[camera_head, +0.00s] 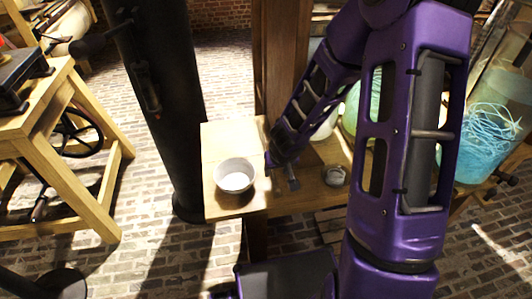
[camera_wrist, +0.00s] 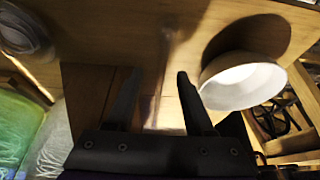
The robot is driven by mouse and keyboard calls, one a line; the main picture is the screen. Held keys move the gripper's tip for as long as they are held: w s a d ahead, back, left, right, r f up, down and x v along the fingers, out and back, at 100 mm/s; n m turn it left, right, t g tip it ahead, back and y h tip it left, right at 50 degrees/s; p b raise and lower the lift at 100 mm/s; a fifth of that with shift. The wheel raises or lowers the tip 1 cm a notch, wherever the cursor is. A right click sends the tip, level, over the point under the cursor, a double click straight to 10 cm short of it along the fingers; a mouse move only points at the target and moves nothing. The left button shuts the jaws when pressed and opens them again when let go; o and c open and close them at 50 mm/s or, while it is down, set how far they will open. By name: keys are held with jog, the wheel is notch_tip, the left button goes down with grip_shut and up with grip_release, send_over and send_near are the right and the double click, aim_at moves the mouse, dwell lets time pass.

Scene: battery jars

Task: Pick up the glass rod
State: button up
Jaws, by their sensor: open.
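My gripper (camera_head: 281,174) is over the wooden bench, just right of a white bowl (camera_head: 234,178) in the head view. In the wrist view my gripper (camera_wrist: 160,75) is open, with its two dark fingers apart. A thin, pale, see-through streak between the fingers looks like the glass rod (camera_wrist: 161,68), running up and down the picture over the wood. Its ends are hard to make out, and I cannot tell how far below the fingertips it lies. I cannot make out the rod in the head view. The bowl (camera_wrist: 243,88) is close beside the right finger in the wrist view.
The bench top (camera_head: 222,137) is bare behind the bowl. A small round dish (camera_head: 335,175) stands right of my gripper. Large glass jars (camera_head: 488,140) with pale blue strands stand farther right. A dark column (camera_head: 160,95) rises left of the bench.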

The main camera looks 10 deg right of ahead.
aim_at(273, 176)
jog(key=shift+a+x, duration=0.2)
jog(key=shift+x, duration=1.7)
jog(key=shift+c, duration=0.2)
grip_shut()
